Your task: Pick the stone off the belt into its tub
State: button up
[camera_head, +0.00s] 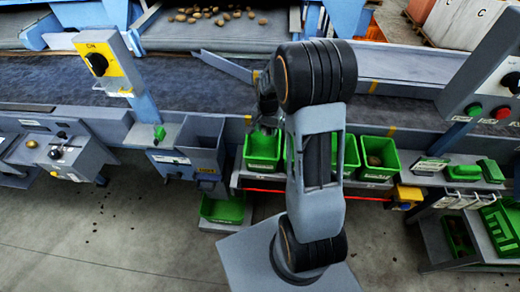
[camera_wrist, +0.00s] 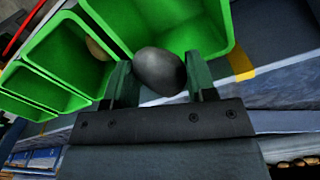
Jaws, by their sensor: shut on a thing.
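A smooth dark grey stone (camera_wrist: 160,70) sits between the two fingers of my gripper (camera_wrist: 159,78), which is shut on it. In the wrist view, the stone shows against the inside of a green tub (camera_wrist: 185,18). In the head view, my gripper is near the leftmost green tub (camera_head: 262,164) of the row along the belt's front edge, and the stone is hard to make out there. I cannot tell how high the stone is above the tub.
A neighbouring green tub (camera_wrist: 48,50) holds a brownish round thing (camera_wrist: 97,48). More green tubs (camera_head: 378,171) stand right of my arm, with a red line below. The dark belt (camera_head: 200,82) runs behind. A yellow-faced switch post (camera_head: 100,62) stands left. Potatoes lie on the machine behind.

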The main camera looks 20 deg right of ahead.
notch_tip(320, 180, down, 5)
jog(key=b, duration=0.3)
jog(key=shift+d+f, duration=0.1)
jog(key=shift+f, duration=0.1)
jog(key=o, duration=1)
jog(key=shift+o, duration=0.2)
jog(key=shift+b, duration=0.3)
notch_tip(320, 180, up, 14)
jog(key=shift+f+b, duration=0.1)
jog(key=shift+b, duration=0.25)
